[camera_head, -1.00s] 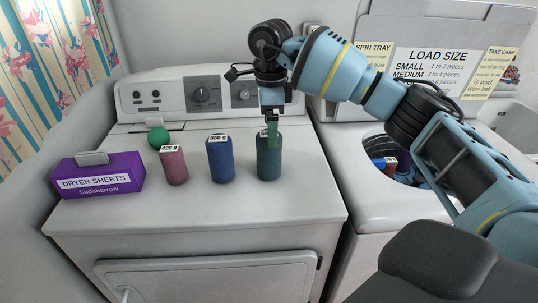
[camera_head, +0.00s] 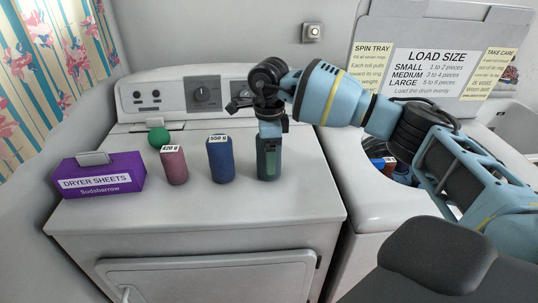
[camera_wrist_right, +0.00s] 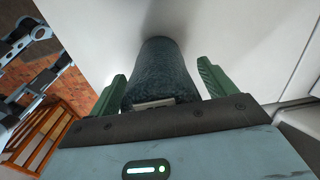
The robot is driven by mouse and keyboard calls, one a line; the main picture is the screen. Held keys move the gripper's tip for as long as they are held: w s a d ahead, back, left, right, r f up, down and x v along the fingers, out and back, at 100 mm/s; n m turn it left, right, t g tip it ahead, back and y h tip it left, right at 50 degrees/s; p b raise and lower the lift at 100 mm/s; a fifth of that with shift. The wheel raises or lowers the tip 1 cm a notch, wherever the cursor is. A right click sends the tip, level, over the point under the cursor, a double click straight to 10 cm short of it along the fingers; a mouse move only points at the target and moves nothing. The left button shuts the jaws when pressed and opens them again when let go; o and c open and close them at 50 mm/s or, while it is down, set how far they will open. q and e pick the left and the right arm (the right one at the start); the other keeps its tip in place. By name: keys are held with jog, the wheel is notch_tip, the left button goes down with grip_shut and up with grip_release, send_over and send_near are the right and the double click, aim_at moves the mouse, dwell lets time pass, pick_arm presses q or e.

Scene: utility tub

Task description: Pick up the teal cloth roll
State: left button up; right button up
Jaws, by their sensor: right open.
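The teal cloth roll (camera_head: 263,172) stands upright on the dryer top, at the right end of a row of three rolls. My right gripper (camera_head: 268,158) is lowered over it from above and hides most of it in the head view. In the right wrist view the roll (camera_wrist_right: 161,75) lies between the two green fingers of the open gripper (camera_wrist_right: 164,82). A small gap shows on each side, wider on the right. A white label shows on the roll's end close to the palm. My left gripper is not in view.
A blue roll (camera_head: 220,160) stands just left of the teal one, and a pink roll (camera_head: 174,166) further left. A purple dryer sheets box (camera_head: 98,176) and a green ball (camera_head: 159,136) are at the left. The open washer (camera_head: 375,205) is at right. The dryer's front top is clear.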

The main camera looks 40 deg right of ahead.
jog(key=c, duration=1.4)
jog(key=shift+r, duration=0.1)
jog(key=shift+c, duration=0.5)
jog(key=shift+r, duration=0.15)
jog(key=shift+r, duration=0.3)
jog(key=s+a+r, duration=0.2)
jog(key=s+a, duration=0.1)
jog(key=s, duration=0.4)
jog(key=s+a+r, duration=0.2)
jog(key=s+a, duration=0.2)
jog(key=s, duration=0.3)
jog(key=shift+a+b, duration=0.2)
jog(key=shift+b, duration=0.2)
